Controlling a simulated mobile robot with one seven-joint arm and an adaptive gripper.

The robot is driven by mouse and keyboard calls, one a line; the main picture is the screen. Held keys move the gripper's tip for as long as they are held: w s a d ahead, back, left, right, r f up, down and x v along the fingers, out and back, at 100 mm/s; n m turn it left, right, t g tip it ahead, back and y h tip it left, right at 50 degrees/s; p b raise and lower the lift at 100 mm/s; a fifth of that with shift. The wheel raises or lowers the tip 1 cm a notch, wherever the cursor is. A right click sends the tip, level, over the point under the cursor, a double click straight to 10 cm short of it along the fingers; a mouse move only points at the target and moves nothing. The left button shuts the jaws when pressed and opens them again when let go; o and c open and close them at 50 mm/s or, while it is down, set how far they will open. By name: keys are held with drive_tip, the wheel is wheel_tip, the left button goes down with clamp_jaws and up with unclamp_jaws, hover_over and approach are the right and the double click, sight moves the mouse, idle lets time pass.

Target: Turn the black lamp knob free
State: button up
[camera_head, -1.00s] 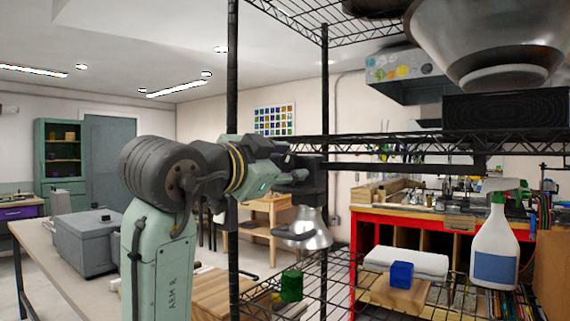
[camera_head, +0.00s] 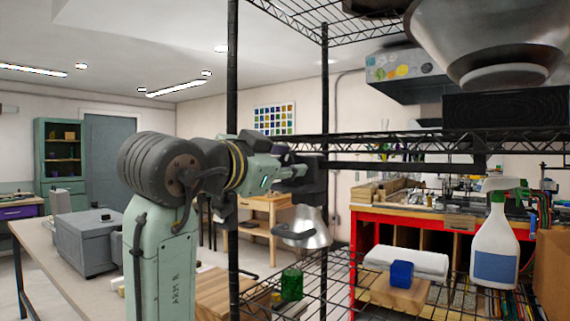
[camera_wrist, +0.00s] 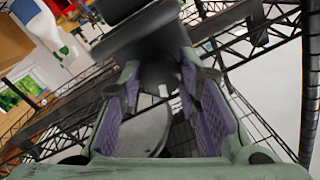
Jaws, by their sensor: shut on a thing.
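The lamp has a silvery shade (camera_head: 316,228) that hangs over the wire shelf in the head view, with a black mount (camera_head: 312,178) above it. My gripper (camera_wrist: 160,80) has purple finger pads on both sides of a dark piece, which I take to be the black lamp knob (camera_wrist: 158,74). The fingers are shut on it. A grey rounded surface, likely the shade (camera_wrist: 146,132), shows between the fingers in the wrist view. In the head view my wrist hides the knob, and its thread cannot be seen.
A black rack post (camera_head: 233,110) stands close beside my arm. A green cylinder (camera_head: 292,285), a blue cube (camera_head: 401,274) on a wooden block and a spray bottle (camera_head: 495,240) stand on the wire shelf. A large metal shade (camera_head: 490,40) is at upper right.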

drive_tip(key=shift+r+n, duration=0.1)
drive_tip(key=shift+n, duration=1.8)
drive_tip(key=o, duration=1.1)
drive_tip(key=shift+o, duration=0.2)
drive_tip(key=shift+s, duration=0.1)
drive_tip(key=v, duration=1.2)
drive_tip(key=shift+a, duration=0.1)
